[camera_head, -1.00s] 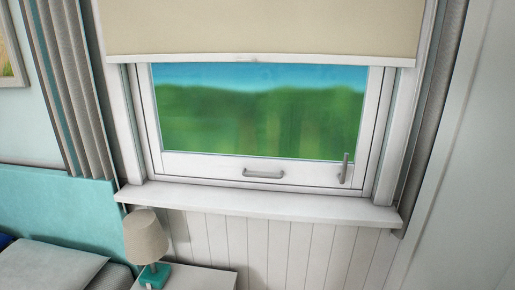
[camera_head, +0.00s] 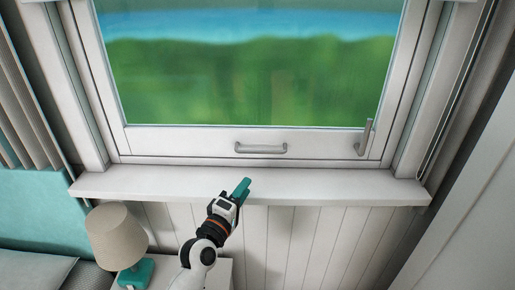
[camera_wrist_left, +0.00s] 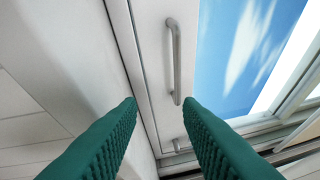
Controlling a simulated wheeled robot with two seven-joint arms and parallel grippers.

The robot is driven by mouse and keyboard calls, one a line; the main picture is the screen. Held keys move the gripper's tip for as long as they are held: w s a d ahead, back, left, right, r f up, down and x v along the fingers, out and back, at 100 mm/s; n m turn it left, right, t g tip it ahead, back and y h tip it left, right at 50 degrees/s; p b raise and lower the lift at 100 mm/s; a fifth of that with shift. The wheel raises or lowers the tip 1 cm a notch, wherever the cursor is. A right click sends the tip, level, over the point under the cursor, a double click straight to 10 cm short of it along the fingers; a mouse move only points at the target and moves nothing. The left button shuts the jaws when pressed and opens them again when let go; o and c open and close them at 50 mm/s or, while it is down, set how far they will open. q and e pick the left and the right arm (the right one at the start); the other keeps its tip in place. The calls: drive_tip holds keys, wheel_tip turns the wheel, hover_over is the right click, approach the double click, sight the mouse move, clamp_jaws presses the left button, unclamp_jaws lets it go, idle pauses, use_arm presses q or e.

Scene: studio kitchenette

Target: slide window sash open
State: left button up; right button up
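The window sash (camera_head: 190,142) is a white frame around a pane showing green trees and blue water; it looks shut in its frame. A grey bar handle (camera_head: 261,148) sits on its bottom rail. A grey lever (camera_head: 363,138) stands upright at the lower right corner. My left gripper (camera_head: 243,187) is in front of the sill, below and slightly left of the bar handle, apart from it. In the left wrist view its two green fingers (camera_wrist_left: 160,104) are spread with nothing between them, and the bar handle (camera_wrist_left: 173,62) shows beyond the fingertips. My right gripper is not in view.
The white sill (camera_head: 330,188) juts out below the sash. A beige lamp (camera_head: 117,238) stands on a white nightstand (camera_head: 217,270) at lower left, near my left arm. A grey curtain (camera_head: 28,90) hangs at left. Room in front of the right wall panels is clear.

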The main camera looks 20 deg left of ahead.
sight(260, 152)
use_arm(q)
drive_tip(key=shift+n+t+y, duration=0.3)
drive_tip(key=shift+n+t, duration=0.1)
drive_tip(key=shift+n, duration=0.3)
drive_tip(key=x, duration=0.4)
drive_tip(key=r+p+x, duration=0.1)
drive_tip(key=x, duration=0.3)
drive_tip(key=r+x, duration=0.1)
drive_tip(key=x, duration=0.4)
drive_tip(key=shift+s+a, duration=0.15)
drive_tip(key=shift+a, duration=0.25)
clamp_jaws()
